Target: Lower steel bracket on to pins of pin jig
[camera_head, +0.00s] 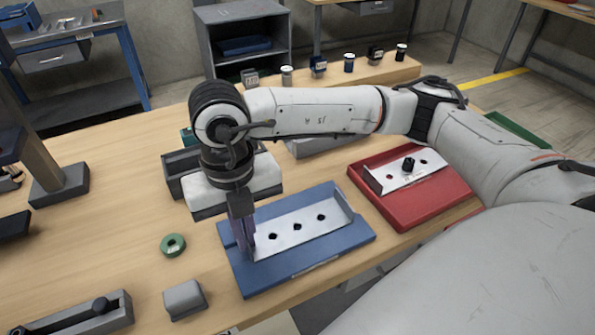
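The steel bracket (309,223) is a pale plate with raised edges and several dark round spots in a row. It lies over the blue pin jig (333,246), level or nearly so. I cannot tell whether the spots are empty holes or pin tops, or whether a small gap is left under the plate. My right gripper (246,249) points down at the bracket's left end. Its fingers are close together and appear shut on that end; the arm partly hides the contact. My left gripper is not in view.
A red tray (437,203) with a similar pale bracket (399,174) and black knob stands to the right. A green ring (173,244), a grey block (184,299) and a long grey holder (85,320) lie left and in front. Small containers line the back edge.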

